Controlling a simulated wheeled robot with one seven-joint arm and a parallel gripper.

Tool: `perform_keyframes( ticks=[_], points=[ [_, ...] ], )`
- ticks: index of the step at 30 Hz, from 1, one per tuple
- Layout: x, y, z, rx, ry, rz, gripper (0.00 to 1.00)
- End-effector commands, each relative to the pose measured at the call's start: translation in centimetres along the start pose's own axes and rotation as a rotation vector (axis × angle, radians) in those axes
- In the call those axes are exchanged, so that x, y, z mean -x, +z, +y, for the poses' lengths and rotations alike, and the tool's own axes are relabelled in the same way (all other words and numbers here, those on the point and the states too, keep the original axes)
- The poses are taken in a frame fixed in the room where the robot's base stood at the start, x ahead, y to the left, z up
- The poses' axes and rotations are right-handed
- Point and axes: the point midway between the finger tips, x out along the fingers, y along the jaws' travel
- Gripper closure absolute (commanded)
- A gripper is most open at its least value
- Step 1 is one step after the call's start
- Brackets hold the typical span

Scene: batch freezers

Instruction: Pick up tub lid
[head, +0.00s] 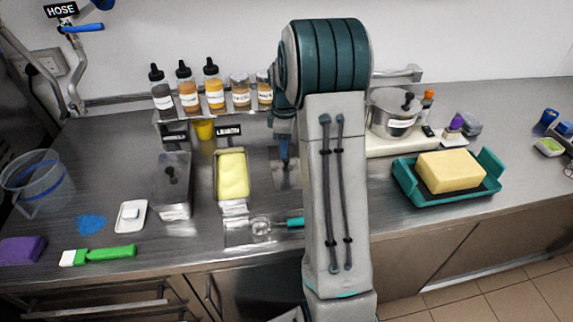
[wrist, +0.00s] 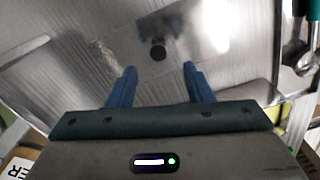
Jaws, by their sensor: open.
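A shiny metal tub lid with a dark round knob (wrist: 157,53) lies below my gripper in the wrist view. The knob sits just beyond the gap between the fingertips, apart from both. My gripper (wrist: 159,70) has two blue fingers spread with nothing between them. In the head view my gripper (head: 284,162) points down over the counter, partly hidden by my arm, and the metal surface (head: 282,180) under it is mostly hidden too. Another metal tub with a dark-knobbed lid (head: 173,198) stands further left. An open tub of yellow contents (head: 232,175) stands between them.
A rack of several bottles and jars (head: 214,97) stands behind the tubs. A scoop with a teal handle (head: 295,222) lies in front. A teal tray (head: 440,203) with a yellow block (head: 450,171) and a metal pot (head: 394,125) are right of my arm. A green-handled brush (head: 105,254) lies front left.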

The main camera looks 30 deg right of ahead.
Motion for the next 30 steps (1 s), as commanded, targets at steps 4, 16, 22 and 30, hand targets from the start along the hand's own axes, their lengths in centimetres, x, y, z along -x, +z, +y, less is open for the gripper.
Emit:
perform_keyframes(
  ticks=[4,16,22,30],
  points=[
    [-1.6,0.1,0.0,0.0,-0.003,-0.001,0.54],
    [-5.2,0.2,0.2,-0.001,0.0,0.0,0.54],
    [-5.1,0.2,0.2,-0.001,0.0,0.0,0.79],
    [-5.1,0.2,0.2,-0.001,0.001,0.0,1.0]
  ],
)
